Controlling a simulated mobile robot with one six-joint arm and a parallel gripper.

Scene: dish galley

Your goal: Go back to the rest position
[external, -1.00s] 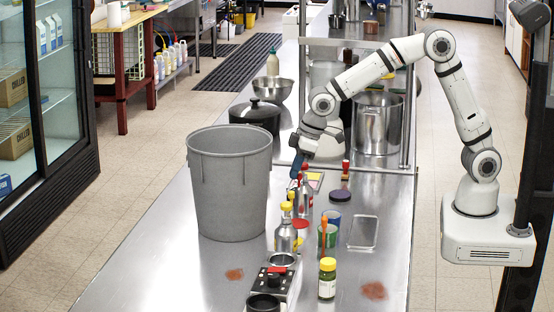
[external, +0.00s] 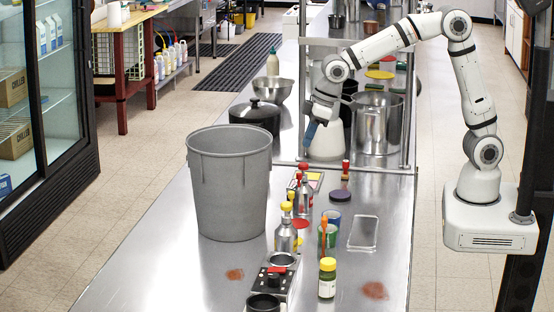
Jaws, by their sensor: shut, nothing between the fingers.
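My gripper (external: 309,136) hangs at the end of my white arm, pointing down, above the far part of the steel counter (external: 140,262). It is shut and empty, with clear air between its blue-tipped fingers and the items below. My arm reaches in from its white base at the right, with its elbow raised high.
A black-lidded pot (external: 255,117), a steel stockpot (external: 378,128) and a shelf post (external: 408,90) stand near the gripper.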

